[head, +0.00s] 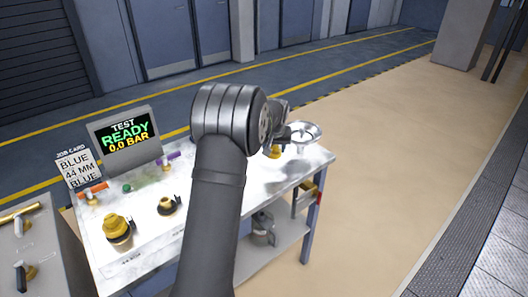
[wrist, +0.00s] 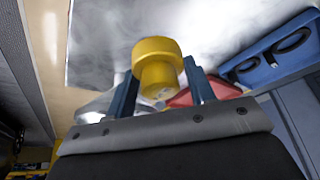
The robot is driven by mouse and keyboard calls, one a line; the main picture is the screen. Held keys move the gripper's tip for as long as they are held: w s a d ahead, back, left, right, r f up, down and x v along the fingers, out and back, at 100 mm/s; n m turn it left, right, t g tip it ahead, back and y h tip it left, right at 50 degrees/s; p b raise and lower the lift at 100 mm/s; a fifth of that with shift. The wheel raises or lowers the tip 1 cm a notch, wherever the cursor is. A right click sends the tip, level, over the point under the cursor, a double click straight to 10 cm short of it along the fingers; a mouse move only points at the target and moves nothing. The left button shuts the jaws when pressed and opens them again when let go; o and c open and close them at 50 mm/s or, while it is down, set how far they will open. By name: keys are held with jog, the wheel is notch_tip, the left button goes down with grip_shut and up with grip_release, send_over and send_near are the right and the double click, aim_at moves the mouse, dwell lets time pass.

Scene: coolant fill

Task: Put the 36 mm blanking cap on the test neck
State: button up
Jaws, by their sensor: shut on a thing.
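In the wrist view, a yellow stepped round cap (wrist: 157,48) is between the two fingers of my gripper (wrist: 162,70), which is shut on it. Its size marking cannot be read. In the head view my gripper (head: 277,118) is mostly hidden behind my own arm, over the right part of the bench. A bit of yellow (head: 274,152) shows just below it, probably the same cap. A larger yellow-and-black fitting (head: 117,228) and a smaller one (head: 169,206) stand on the bench at the left. I cannot make out the test neck for certain; my arm covers the bench's middle.
A white bench (head: 150,245) carries a screen (head: 124,136) reading TEST READY 0.0 BAR and a job card (head: 77,168). Orange, green and purple fittings stand before it. A metal funnel-like bowl (head: 304,133) is beside my gripper. A can (head: 263,229) sits on the lower shelf.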

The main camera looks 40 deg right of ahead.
jog(key=s+d+r, duration=0.1)
jog(key=s+r, duration=0.2)
jog(key=s, duration=0.2)
notch_tip(320, 180, up, 7)
jog(key=n+t+y, duration=0.1)
jog(key=n+y, duration=0.1)
jog(key=n, duration=0.3)
send_over(165, 200)
jog(key=shift+a+f, duration=0.1)
jog(key=shift+f, duration=0.1)
jog(key=shift+f, duration=2.95)
jog(key=shift+f, duration=1)
jog(key=shift+r, duration=0.15)
